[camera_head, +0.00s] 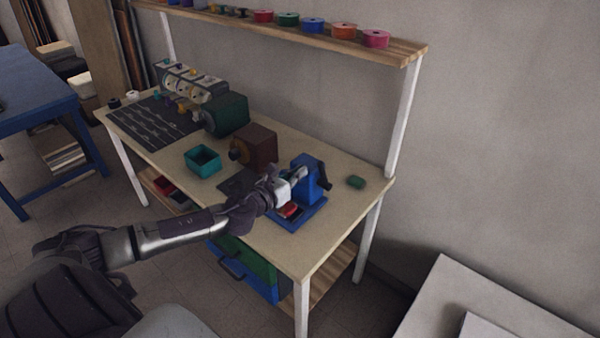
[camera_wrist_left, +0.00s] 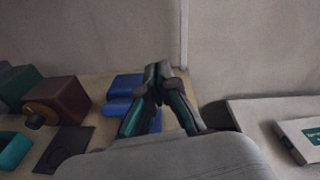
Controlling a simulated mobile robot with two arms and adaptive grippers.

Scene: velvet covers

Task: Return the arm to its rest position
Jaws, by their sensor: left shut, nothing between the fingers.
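My left arm (camera_head: 180,232) reaches in from the left, stretched out over the front of the workbench (camera_head: 345,215). My left gripper (camera_head: 302,173) is at a blue bench device (camera_head: 312,188) with a dark handle, overlapping it in the head view; I cannot tell whether they touch. In the left wrist view the two fingers of my left gripper (camera_wrist_left: 158,72) meet at the tips, with nothing between them. The blue device (camera_wrist_left: 122,92) is partly hidden behind the fingers there. My right gripper is not in view.
A brown box-shaped machine (camera_head: 254,146), a teal open bin (camera_head: 203,161) and a green machine (camera_head: 227,114) stand left of the gripper. A small green piece (camera_head: 356,182) lies to the right. A shelf (camera_head: 340,40) with colored spools is above. A white table (camera_head: 480,295) stands at lower right.

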